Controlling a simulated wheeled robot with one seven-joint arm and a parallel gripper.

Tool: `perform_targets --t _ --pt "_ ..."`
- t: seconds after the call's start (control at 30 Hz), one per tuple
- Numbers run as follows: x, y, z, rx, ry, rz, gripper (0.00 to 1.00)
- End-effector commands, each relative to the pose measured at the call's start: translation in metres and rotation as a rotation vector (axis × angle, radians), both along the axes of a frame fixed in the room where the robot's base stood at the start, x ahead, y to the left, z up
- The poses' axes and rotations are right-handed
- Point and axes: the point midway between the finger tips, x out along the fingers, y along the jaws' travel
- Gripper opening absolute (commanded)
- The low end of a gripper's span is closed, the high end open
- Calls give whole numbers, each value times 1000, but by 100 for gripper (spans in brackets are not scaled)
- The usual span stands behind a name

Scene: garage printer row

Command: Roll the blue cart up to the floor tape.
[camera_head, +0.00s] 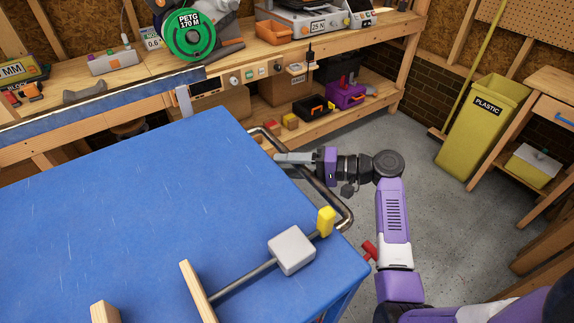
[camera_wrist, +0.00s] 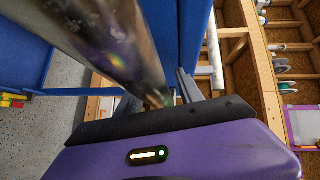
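The blue cart (camera_head: 120,180) fills the left and lower part of the head view. Its bent metal handle (camera_head: 335,200) sticks out from the right side. My gripper (camera_head: 285,158) reaches left across the upper part of the handle. In the wrist view the handle tube (camera_wrist: 105,45) runs down close to the camera and passes between the fingers of my gripper (camera_wrist: 158,100). The palm edge hides where they meet, so I cannot tell whether the fingers press on the tube. The floor tape is not visible in either view.
A wooden workbench (camera_head: 230,62) stands close behind the cart. A yellow plastic bin (camera_head: 480,130) stands at right. Grey floor (camera_head: 410,150) is clear between bench and bin.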

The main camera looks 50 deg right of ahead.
Motion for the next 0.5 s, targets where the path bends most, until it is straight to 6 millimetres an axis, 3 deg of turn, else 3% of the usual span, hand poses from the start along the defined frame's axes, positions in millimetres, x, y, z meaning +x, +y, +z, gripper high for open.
perform_targets --t 0.3,0.5 --pt "-2 -2 1 0 -3 -2 43" --pt "-26 -14 4 -2 -2 -5 43"
